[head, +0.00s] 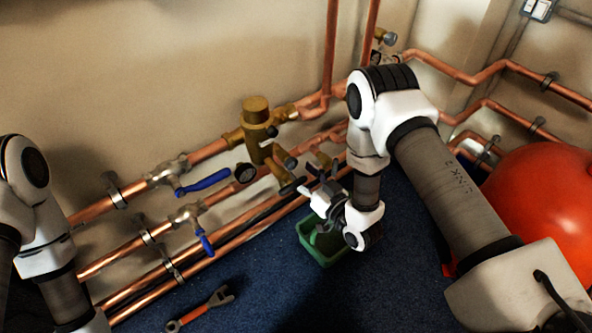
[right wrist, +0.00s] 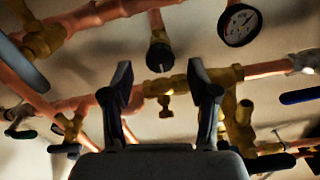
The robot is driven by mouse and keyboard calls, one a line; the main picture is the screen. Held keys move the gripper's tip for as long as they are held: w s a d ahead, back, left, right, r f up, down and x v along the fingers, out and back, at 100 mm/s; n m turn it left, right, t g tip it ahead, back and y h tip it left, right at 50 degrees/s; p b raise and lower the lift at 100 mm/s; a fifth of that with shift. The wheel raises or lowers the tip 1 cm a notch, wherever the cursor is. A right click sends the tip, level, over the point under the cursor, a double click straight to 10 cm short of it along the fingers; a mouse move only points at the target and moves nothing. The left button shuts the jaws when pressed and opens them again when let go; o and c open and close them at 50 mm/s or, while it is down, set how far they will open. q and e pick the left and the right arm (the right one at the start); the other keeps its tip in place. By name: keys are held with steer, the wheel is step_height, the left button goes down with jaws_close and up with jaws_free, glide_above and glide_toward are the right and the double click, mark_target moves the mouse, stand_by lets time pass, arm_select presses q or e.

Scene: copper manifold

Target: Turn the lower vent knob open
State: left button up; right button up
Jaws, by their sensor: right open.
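My right gripper (head: 314,180) reaches down to the brass fittings beside the pipes in the head view. In the right wrist view its two dark fingers (right wrist: 160,78) are spread apart with nothing between them. A round black knob (right wrist: 160,54) with a pale line on its face shows past the fingertips, roughly centred between them and apart from both. In the head view black-ended brass fittings (head: 287,162) sit just left of the gripper; I cannot tell which is the lower vent knob. The gripper partly hides that area. My left gripper is out of view.
A brass valve body (head: 256,125), a gauge (head: 245,173) and blue lever handles (head: 204,182) line the copper pipes. A green bin (head: 309,234) stands below my right gripper. An orange wrench (head: 200,309) lies on the blue floor. A red tank (head: 548,200) stands right.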

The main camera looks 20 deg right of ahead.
mark_target(294, 166)
steer(key=shift+x, duration=1.55)
jaws_close()
